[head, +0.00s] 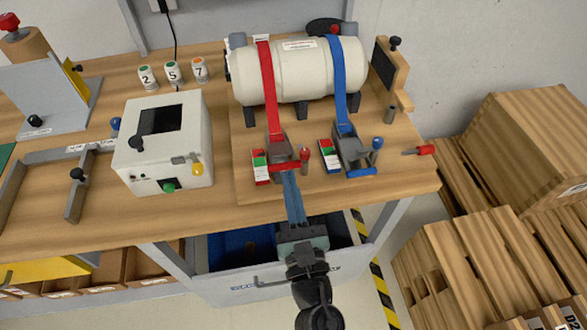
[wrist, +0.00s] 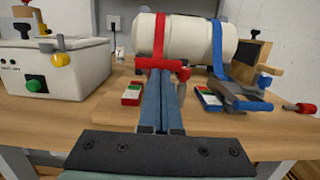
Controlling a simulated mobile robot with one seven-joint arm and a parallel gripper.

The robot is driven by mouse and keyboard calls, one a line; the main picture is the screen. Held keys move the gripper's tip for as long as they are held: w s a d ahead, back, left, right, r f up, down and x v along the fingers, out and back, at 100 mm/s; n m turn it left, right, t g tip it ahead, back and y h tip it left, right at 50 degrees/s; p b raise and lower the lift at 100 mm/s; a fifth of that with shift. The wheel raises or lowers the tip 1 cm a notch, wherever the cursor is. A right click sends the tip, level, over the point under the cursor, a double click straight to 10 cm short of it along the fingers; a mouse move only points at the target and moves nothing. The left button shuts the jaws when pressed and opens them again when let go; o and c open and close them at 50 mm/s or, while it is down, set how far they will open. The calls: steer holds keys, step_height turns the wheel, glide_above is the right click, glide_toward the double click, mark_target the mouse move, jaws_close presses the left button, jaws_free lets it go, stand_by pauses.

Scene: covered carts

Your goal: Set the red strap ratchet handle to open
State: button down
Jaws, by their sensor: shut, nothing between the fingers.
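The red strap (head: 268,90) runs over a white tank (head: 305,88) into a grey ratchet (head: 279,148). The ratchet's red handle bar (head: 289,166) lies crosswise at its front; it also shows in the wrist view (wrist: 172,64). My gripper (head: 289,176) is shut and empty, with its blue fingertips right at the bar. In the wrist view my fingertips (wrist: 159,73) appear just below the bar; I cannot tell whether they touch it. The fingers hide part of the ratchet.
A blue strap (head: 338,75) and its blue-handled ratchet (head: 350,150) sit close on the right. A red-knobbed post (head: 304,157) stands between the ratchets. A white box (head: 163,145) stands left. An open drawer (head: 225,280) lies below the bench edge.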

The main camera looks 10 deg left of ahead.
mark_target(282, 152)
steer(key=w+r+g+p, duration=0.1)
steer(key=r+p, duration=0.1)
steer(key=p, duration=0.4)
steer(key=w+r+g+p, duration=0.1)
steer(key=r+p, duration=0.1)
steer(key=p, duration=0.4)
steer(key=w+a+r+g+h+p, duration=0.1)
steer(key=r+p, duration=0.2)
steer(key=p, duration=0.3)
steer(key=shift+w+g+p, duration=0.1)
steer(key=shift+g+p, duration=0.3)
steer(key=w+r+p, duration=0.1)
steer(key=w, duration=0.1)
steer(key=w+a+r+p, duration=0.1)
steer(key=w+r+p, duration=0.1)
steer(key=shift+a+r, duration=0.15)
steer(key=shift+a, duration=0.05)
steer(key=w, duration=0.1)
steer(key=w+a, duration=0.1)
steer(key=w, duration=0.1)
steer(key=w+r, duration=0.1)
steer(key=w, duration=0.1)
steer(key=shift+a+r, duration=0.1)
steer(key=shift+a, duration=0.2)
steer(key=shift+r, duration=0.15)
